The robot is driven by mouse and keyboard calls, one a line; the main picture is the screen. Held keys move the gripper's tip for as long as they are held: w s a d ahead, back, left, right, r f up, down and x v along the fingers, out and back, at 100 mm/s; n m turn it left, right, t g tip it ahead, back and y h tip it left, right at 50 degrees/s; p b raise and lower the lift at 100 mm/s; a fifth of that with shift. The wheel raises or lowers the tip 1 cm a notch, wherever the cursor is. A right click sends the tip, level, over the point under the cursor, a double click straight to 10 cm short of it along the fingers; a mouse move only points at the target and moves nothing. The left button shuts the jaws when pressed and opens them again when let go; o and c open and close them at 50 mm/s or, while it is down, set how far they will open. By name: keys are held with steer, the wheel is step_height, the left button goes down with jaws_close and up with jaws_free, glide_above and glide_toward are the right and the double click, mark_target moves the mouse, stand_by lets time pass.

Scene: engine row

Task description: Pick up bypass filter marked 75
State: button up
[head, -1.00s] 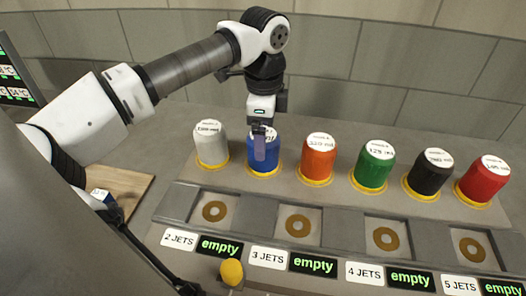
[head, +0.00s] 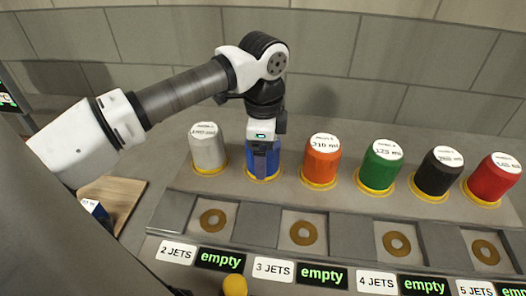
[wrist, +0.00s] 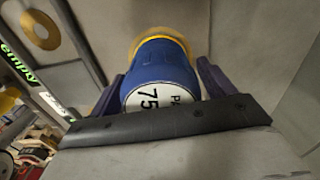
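The bypass filter marked 75 is the blue canister (head: 270,170) with a white top, standing upright in a yellow ring, second from the left in the row. In the wrist view the blue canister (wrist: 165,68) shows its white label with "75". My gripper (head: 262,158) is directly above it and lowered over its top, hiding most of it in the head view. In the wrist view one finger of my gripper (wrist: 160,85) is on each side of the canister, with a narrow gap showing. The fingers look open.
A white canister (head: 208,150) stands close on the left and an orange one (head: 321,163) on the right. Green (head: 380,167), black (head: 437,173) and red (head: 491,180) canisters follow. In front are sockets with brass rings (head: 303,232) and "empty" displays. A wooden board (head: 118,200) lies at left.

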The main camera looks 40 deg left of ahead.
steer(key=c, duration=1.1)
